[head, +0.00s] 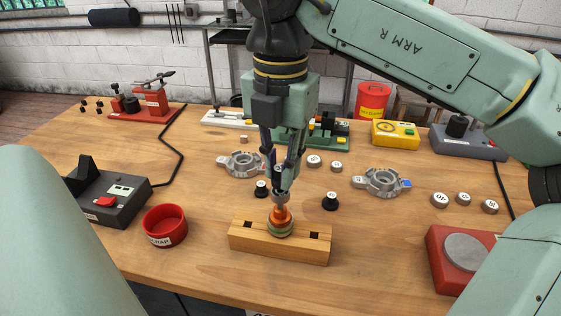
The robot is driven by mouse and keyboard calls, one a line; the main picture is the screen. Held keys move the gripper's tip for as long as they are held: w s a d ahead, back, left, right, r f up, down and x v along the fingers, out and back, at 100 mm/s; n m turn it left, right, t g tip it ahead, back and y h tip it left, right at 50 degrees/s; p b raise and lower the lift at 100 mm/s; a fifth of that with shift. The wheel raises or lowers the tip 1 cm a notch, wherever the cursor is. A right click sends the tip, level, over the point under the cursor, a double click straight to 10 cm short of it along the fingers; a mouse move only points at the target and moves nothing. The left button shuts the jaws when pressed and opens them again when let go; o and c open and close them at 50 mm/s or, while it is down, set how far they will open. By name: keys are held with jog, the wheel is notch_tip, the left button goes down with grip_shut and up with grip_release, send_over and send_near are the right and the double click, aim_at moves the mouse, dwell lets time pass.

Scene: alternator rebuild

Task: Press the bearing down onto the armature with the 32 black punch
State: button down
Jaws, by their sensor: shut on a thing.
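The armature (281,215), with its copper-coloured winding, stands upright in a wooden block (252,240) at the front middle of the table. A small grey ring, apparently the bearing (280,197), sits at the top of the armature's shaft. My gripper (281,185) points straight down above it, shut on a small dark piece with a pale top that looks like a black punch. The fingers hide most of it, and its number cannot be read. I cannot tell whether it touches the bearing. Two other black punches stand nearby, one left (262,189) and one right (331,201).
A red cup (165,226) and dark device (107,197) stand left. Grey housings (241,165) (382,182) lie behind the block. Several silver cylinders (440,200) stand right, near a red-based scale (440,275). Bare wood lies in front of the block.

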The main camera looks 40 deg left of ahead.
jog(key=shift+f+b, duration=1.3)
jog(key=shift+f, duration=0.3)
dwell(4.5)
jog(key=shift+r, duration=0.1)
jog(key=shift+r+p, duration=2.3)
jog(key=shift+r, duration=0.75)
jog(key=shift+f, duration=0.15)
